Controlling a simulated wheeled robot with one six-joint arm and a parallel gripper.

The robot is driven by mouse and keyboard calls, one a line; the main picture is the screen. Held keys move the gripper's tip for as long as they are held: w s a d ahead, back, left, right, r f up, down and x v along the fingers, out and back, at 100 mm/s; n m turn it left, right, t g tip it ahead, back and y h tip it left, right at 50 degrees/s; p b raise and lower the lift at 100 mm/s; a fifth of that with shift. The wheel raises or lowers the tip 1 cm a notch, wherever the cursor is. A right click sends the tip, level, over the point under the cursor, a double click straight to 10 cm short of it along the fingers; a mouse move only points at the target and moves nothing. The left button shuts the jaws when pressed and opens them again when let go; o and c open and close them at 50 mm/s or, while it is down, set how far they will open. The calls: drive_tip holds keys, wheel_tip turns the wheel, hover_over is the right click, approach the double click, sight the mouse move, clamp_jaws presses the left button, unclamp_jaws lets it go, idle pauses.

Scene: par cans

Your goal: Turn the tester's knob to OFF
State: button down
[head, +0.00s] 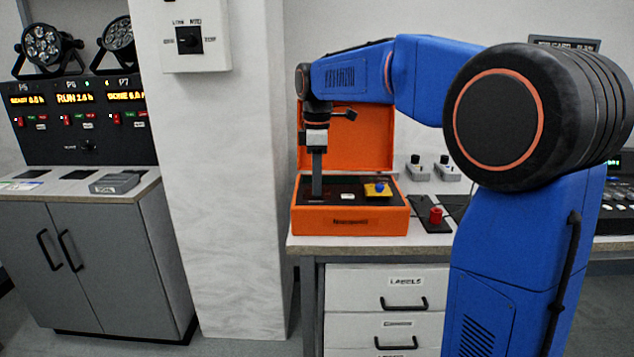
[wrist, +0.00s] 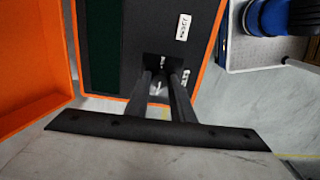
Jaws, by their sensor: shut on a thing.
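The tester is an open orange case (head: 350,222) on the bench, with its lid standing up behind a dark panel. My gripper (head: 317,194) points straight down at the left part of that panel. In the wrist view my gripper's two fingers (wrist: 162,82) close in on a small dark knob (wrist: 163,64) on the panel, and the gripper is shut on it. The fingers hide much of the knob, and its pointer setting cannot be read. A white label (wrist: 183,27) and a dark green area (wrist: 101,45) lie on the panel near it.
A yellow block with a blue top (head: 377,190) sits at the panel's right. A red button (head: 436,215) stands right of the case, with two small knob boxes (head: 418,170) behind it. A white pillar (head: 215,200) rises left of the bench.

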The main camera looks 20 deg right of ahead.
drive_tip(key=c, duration=1.5)
unclamp_jaws()
drive_tip(key=shift+c, duration=0.2)
wheel_tip(320, 180, up, 17)
drive_tip(key=shift+r, duration=0.2)
drive_tip(key=s+d+f+m+t, duration=0.1)
drive_tip(key=s+d+f+m, duration=0.1)
drive_tip(key=s+f+m, duration=0.5)
drive_tip(key=s+d+f+m+t, duration=0.15)
drive_tip(key=s+f, duration=0.35)
drive_tip(key=s, duration=0.6)
drive_tip(key=s+d+f+m+t, duration=0.2)
drive_tip(key=s+f+m, duration=0.4)
drive_tip(key=s+f, duration=1)
wheel_tip(320, 180, down, 4)
drive_tip(key=shift+s+d+r, duration=0.15)
drive_tip(key=shift+d+r, duration=0.05)
drive_tip(key=shift+d, duration=0.1)
